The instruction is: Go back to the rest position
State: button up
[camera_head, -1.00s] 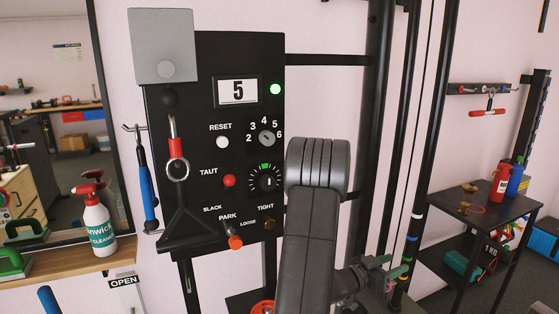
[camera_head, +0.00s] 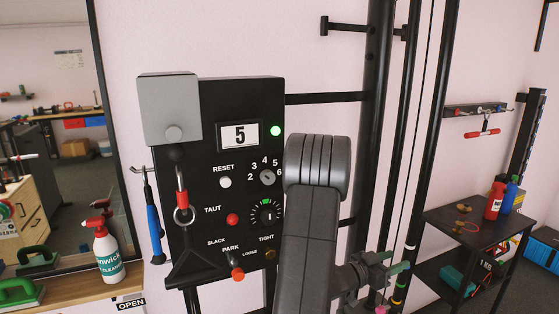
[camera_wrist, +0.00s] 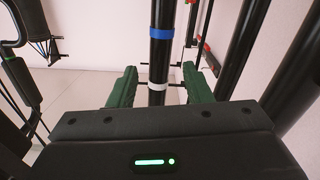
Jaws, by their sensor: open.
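My gripper (camera_wrist: 161,88) shows in the wrist view with its two green fingers spread apart and nothing held between them. A black upright post with a blue band (camera_wrist: 160,34) and a white band stands beyond the gap between the fingers. In the head view my gripper (camera_head: 383,271) is low, right of centre, beside my raised grey arm, and partly hidden by its own wrist. It looks close to the dark rack posts; I cannot tell whether it touches them.
A black control panel (camera_head: 218,101) reading 5, with a green light, stands left of my arm. A spray bottle (camera_head: 107,255) stands on the wooden shelf at left. A black side table (camera_head: 470,228) with bottles is at right. Rack posts (camera_head: 381,60) rise behind my arm.

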notch_tip(320, 180, up, 2)
jog(key=shift+r+p, duration=0.25)
jog(key=shift+p, duration=0.55)
jog(key=b+v, duration=0.3)
jog(key=v, duration=0.7)
jog(key=shift+a+f, duration=0.15)
jog(key=shift+f, duration=0.25)
jog(key=shift+r, duration=0.1)
